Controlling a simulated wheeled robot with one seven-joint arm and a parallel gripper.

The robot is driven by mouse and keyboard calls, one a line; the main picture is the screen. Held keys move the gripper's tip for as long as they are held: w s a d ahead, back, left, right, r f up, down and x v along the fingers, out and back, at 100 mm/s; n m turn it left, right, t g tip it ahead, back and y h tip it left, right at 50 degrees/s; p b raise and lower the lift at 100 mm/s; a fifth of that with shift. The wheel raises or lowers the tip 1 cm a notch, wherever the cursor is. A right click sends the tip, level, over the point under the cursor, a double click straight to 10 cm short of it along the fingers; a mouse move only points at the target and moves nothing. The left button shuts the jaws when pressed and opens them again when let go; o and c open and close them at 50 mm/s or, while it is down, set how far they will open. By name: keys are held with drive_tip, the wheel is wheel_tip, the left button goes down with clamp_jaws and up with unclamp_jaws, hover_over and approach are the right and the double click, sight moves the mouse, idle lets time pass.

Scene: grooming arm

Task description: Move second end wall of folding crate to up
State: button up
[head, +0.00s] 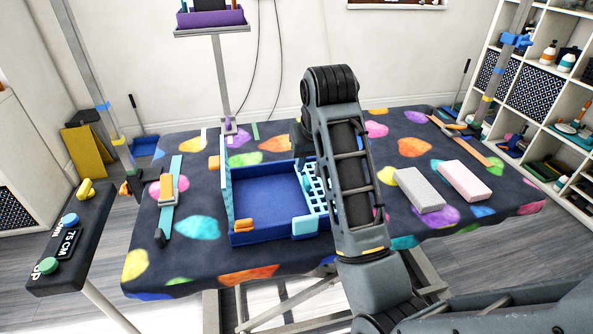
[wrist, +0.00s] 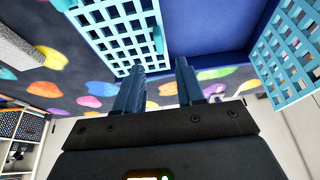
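The folding crate (head: 268,239) is blue and sits on the patterned table, its floor open to view. Its left end wall (head: 227,195), light blue, stands upright; it also shows at the right of the wrist view (wrist: 290,50). The other light-blue lattice end wall (head: 315,190) is on the crate's right side and looks tilted, partly hidden by my arm; in the wrist view (wrist: 112,32) it is upper left. My gripper (wrist: 158,82) is open, its fingers apart with nothing visible between them. It is close to this right wall; contact cannot be told.
A grey block (head: 418,189) and a pink block (head: 465,181) lie right of the crate. A teal strip with an orange piece (head: 167,187) lies left. A post with a purple tray (head: 210,17) rises behind the table. A shelf unit stands far right.

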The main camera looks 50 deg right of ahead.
sight(306, 178)
drive_tip(key=x, duration=0.7)
drive_tip(key=shift+f+b, duration=0.15)
drive_tip(key=shift+b, duration=0.2)
drive_tip(key=shift+c, duration=0.4)
clamp_jaws()
